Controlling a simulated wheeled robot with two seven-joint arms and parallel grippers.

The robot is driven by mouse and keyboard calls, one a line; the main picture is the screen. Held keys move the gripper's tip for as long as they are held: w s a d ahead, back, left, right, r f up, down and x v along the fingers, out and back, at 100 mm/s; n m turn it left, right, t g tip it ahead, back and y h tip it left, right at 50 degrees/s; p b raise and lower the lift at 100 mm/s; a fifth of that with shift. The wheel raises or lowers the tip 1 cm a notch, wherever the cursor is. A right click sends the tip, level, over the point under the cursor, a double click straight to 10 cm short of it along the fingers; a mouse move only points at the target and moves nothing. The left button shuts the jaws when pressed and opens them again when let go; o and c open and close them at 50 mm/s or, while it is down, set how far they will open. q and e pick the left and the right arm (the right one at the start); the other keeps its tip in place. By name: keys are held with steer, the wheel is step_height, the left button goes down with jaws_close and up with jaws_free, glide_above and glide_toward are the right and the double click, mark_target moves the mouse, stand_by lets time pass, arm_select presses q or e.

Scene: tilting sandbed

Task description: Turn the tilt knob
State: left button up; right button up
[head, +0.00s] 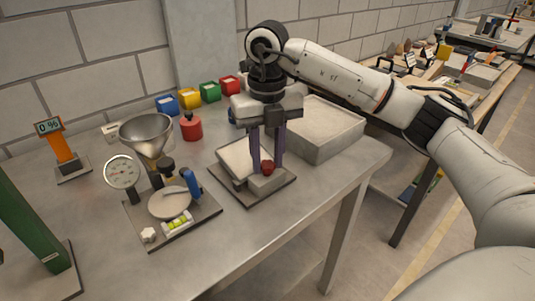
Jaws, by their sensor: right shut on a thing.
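My right gripper (267,160) points down over the tilting sandbed (234,160), a pale tray tilted on a dark base plate. Its two purplish fingers are shut on a small red knob (268,168) at the front right end of the device. The knob sits on a grey block, and the fingers hide part of it and of the tray behind. An orange stand with a display (48,127) at the left reads "0 %". My left gripper is not in view.
A metal funnel (146,129), a round dial gauge (122,173) and small bottles stand left of the sandbed. A pale bin (322,136) is behind right. Coloured boxes (210,92) line the wall.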

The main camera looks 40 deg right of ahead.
mark_target(268, 164)
steer(key=m, duration=0.3)
steer(key=m+p, duration=0.1)
steer(key=m, duration=0.2)
steer(key=shift+w+r, duration=0.15)
steer(key=shift+r, duration=0.05)
steer(key=shift+m, duration=0.4)
steer(key=o, duration=1)
steer(key=shift+o, duration=0.2)
steer(key=shift+f, duration=0.1)
steer(key=shift+r, duration=0.5)
step_height(268, 164, up, 9)
steer(key=p, duration=0.1)
steer(key=shift+r, duration=0.15)
